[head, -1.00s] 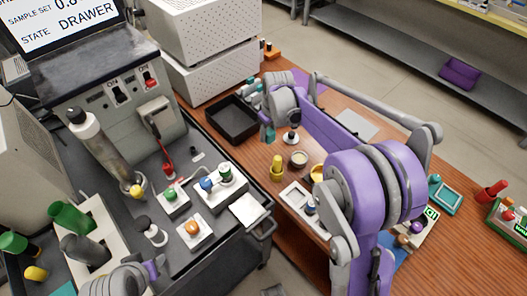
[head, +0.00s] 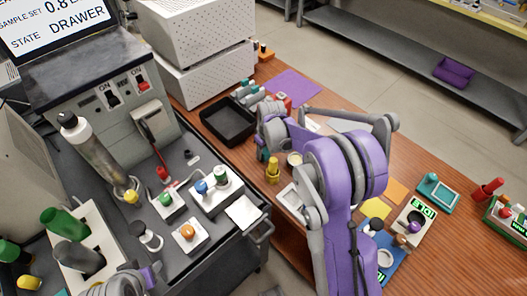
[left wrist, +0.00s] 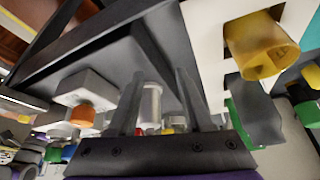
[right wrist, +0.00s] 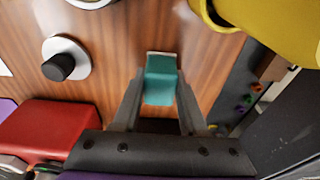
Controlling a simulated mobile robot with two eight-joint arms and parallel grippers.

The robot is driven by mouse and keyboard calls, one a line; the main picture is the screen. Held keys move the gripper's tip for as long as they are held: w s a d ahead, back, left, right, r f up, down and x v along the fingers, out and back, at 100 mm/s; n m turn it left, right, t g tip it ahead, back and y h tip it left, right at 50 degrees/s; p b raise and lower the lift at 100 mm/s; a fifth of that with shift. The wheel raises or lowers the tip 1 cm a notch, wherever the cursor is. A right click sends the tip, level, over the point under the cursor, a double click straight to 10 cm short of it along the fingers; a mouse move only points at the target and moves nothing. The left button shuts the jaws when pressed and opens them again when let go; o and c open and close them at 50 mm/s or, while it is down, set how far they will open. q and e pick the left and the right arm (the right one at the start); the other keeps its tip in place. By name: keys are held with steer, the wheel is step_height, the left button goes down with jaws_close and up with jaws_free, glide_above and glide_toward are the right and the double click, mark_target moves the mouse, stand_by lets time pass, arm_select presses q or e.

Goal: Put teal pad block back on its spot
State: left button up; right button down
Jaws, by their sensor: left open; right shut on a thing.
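The teal pad block (right wrist: 161,80) is between the fingertips of my right gripper (right wrist: 160,105) in the right wrist view. The gripper is shut on it, above the wooden table. In the head view the right gripper (head: 264,150) hangs left of the yellow piece, with a bit of teal at its tip; my purple arm hides part of it. My left gripper (left wrist: 158,95) is open in the left wrist view, with a grey cylinder beyond its fingers. I cannot tell which place is the block's spot.
The wooden table carries a black tray (head: 228,122), a yellow piece (head: 273,170), a purple mat (head: 297,85), yellow (head: 376,208) and orange (head: 396,190) squares and a teal device (head: 437,193). In the right wrist view a red block (right wrist: 45,135) lies at left.

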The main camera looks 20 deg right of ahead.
mark_target(267, 152)
steer(key=c, duration=0.9)
jaws_free()
steer(key=shift+f, duration=0.2)
steer(key=o, duration=0.5)
steer(key=shift+c, duration=0.2)
step_height(267, 152, up, 12)
steer(key=s, duration=0.1)
steer(key=shift+s+d+r+p, duration=0.2)
steer(key=shift+s+d+p, duration=0.1)
steer(key=shift+s+p, duration=0.1)
